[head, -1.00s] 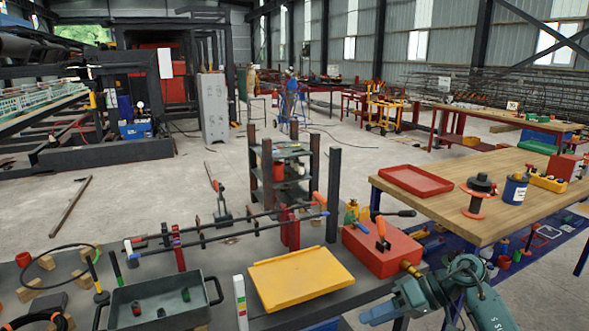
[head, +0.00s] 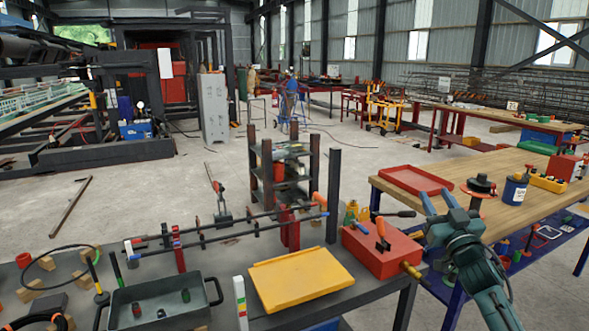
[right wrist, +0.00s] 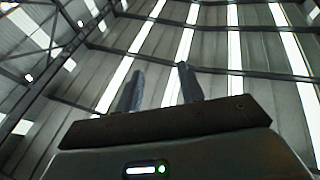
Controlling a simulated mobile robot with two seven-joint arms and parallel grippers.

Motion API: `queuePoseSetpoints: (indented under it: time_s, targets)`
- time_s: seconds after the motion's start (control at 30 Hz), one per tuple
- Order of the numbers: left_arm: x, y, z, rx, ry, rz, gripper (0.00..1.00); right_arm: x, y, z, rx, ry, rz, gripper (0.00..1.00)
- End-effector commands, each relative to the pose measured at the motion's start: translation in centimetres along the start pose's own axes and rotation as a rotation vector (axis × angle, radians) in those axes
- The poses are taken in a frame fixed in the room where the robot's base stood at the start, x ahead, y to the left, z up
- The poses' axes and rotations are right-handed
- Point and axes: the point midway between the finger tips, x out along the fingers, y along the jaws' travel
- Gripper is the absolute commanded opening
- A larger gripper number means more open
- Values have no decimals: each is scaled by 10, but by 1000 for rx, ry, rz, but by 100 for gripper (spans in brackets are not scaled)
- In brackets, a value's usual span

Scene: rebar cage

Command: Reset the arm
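My right gripper (head: 440,200) is at the right of the head view, raised in front of the wooden table's left end. Its two fingers point up and stand apart with nothing between them. The right wrist view also shows its two fingers (right wrist: 160,88) apart and empty, with the wall and roof behind them. My left gripper is not in the head view.
A dark workbench (head: 375,292) in front holds a red box (head: 385,255), a yellow tray (head: 300,280), a grey bin (head: 165,298) and a rebar frame. The wooden table (head: 470,205) at right carries a red tray (head: 415,180). Open floor (head: 120,210) lies beyond the bench.

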Motion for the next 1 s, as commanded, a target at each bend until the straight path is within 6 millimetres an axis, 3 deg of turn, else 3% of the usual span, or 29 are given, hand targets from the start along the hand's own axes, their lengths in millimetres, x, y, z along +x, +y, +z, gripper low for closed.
queuePoseSetpoints:
  time_s: [0.13,0.37,0.57,0.77,0.9,1.0]
  targets:
    - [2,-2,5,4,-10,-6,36,-4,23,34,-115,-187,112,38]
    - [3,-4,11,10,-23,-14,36,-22,30,83,-252,-473,106,38]
    - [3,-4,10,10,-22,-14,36,-85,-20,135,-235,-556,19,38]
    - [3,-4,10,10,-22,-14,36,-174,-80,179,-184,-651,-75,38]
    - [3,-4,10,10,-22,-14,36,-262,-131,199,-117,-739,-150,38]
    - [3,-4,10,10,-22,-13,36,-328,-166,200,-54,-806,-196,38]
